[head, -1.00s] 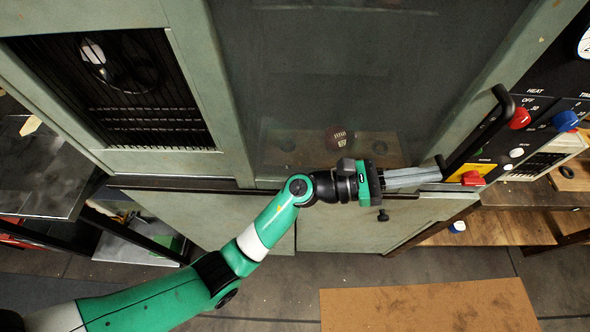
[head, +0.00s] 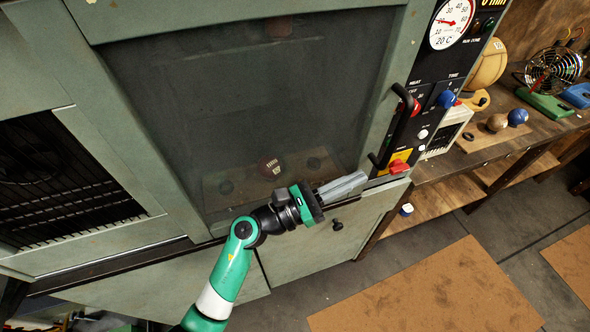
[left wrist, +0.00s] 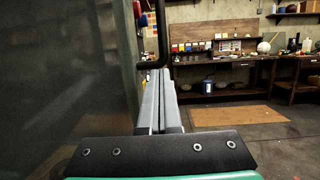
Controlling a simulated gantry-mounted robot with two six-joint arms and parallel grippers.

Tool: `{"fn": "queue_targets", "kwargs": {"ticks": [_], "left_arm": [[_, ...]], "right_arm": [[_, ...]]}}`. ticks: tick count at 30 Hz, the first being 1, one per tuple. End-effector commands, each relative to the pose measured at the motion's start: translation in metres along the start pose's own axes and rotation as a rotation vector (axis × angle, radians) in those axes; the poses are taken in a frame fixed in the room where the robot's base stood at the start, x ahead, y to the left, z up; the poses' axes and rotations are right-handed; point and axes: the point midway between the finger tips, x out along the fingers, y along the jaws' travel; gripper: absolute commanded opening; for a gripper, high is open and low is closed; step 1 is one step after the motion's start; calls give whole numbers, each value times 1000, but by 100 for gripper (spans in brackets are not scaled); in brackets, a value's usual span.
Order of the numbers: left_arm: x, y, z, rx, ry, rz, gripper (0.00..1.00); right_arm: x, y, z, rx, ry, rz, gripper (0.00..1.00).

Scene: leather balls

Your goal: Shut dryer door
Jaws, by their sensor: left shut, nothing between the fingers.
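The dryer door (head: 120,150) is a pale green frame around a dark glass pane, seen in the head view. It looks about flush with the control panel, but I cannot tell whether it is fully shut. Its black bar handle (head: 385,132) is on the right edge; it also shows in the left wrist view (left wrist: 163,35). My left gripper (head: 364,178) is shut and empty, in front of the door's lower right part, close to the handle's lower end. I cannot tell whether it touches. In the left wrist view my fingers (left wrist: 160,80) point along the glass towards the handle.
The control panel (head: 425,120) with a dial and red and blue knobs is right of the handle. A wooden bench (head: 530,135) with balls and a fan stands farther right. A brown mat (head: 430,295) lies on the open floor.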

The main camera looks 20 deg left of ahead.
Motion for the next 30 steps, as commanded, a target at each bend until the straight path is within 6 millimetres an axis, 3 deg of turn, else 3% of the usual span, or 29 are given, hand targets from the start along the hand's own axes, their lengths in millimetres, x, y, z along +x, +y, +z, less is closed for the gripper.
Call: {"fn": "queue_targets", "kwargs": {"ticks": [6,12,17,30], "left_arm": [[-57,1,1,-3,2,3,0],[-96,1,0,-2,0,1,0],[-106,0,0,-1,-1,-1,0],[-106,0,-1,-2,-1,-2,0]], "right_arm": [[9,0,-8,1,0,-1,50],[11,0,-10,0,0,0,50],[11,0,-11,1,0,0,50],[11,0,-10,0,0,0,50]]}}
